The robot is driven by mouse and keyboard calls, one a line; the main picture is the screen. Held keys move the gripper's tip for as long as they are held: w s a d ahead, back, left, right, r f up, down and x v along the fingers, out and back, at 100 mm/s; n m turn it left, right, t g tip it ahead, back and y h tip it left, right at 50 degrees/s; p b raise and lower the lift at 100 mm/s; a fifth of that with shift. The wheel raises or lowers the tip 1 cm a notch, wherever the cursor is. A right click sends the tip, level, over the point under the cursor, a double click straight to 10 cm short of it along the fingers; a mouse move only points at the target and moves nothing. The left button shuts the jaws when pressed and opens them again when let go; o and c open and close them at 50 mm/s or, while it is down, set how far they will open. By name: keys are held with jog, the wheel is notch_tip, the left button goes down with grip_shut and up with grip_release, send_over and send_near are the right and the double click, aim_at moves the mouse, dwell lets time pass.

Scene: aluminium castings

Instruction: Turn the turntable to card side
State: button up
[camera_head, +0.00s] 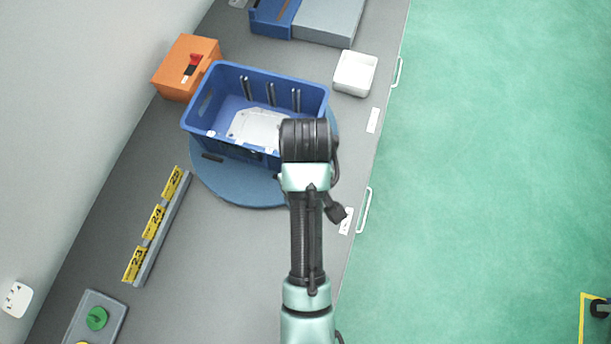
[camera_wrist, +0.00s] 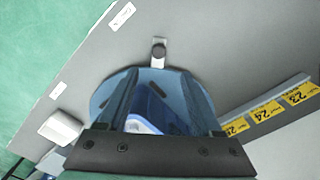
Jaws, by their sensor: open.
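The turntable (camera_head: 240,191) is a round blue disc on the grey bench, partly hidden under a blue crate (camera_head: 204,106). The crate stands on it and holds a pale grey metal casting (camera_head: 257,128). I see nothing held. In the head view my wrist covers the crate's right front and hides the fingers. Contact cannot be told.
Yellow number cards (camera_head: 153,221) stand in a rail at the left. An orange box (camera_head: 187,66) and a white bin (camera_head: 355,73) stand beyond the turntable. A small post (camera_wrist: 158,51) stands by the disc's edge. A button box (camera_head: 97,318) lies front left.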

notch_tip(320, 180, down, 11)
jog(key=shift+f+p, duration=0.1)
jog(key=shift+p, duration=0.45)
grip_shut()
dwell(1.2)
